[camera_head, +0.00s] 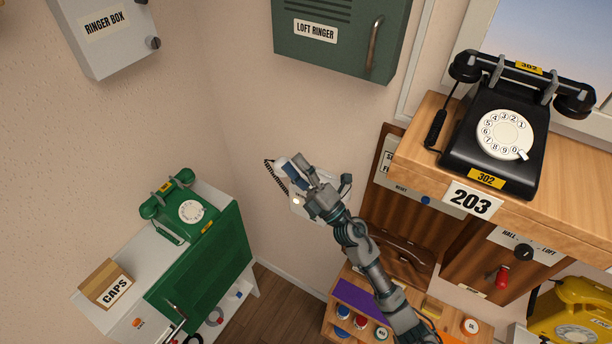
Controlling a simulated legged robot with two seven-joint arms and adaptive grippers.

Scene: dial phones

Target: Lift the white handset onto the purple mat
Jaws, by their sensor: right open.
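A white wall unit (302,208) with a small round light is on the wall at the centre, with a black coiled cord at its left. A pale piece (284,163) at its upper left may be the white handset; my gripper covers much of it, so I cannot tell whether they touch. My right gripper (316,174) is open in front of the unit, its arm rising from the lower right. The purple mat (362,298) lies on a low wooden shelf, partly hidden behind my right arm. My left gripper is out of view.
A green phone (188,209) and a CAPS box (106,284) stand on the left cabinet. A black phone (492,140) stands on the right wooden shelf, a yellow phone (578,312) below. A green LOFT RINGER box (340,52) hangs above. Several jars are beside the mat.

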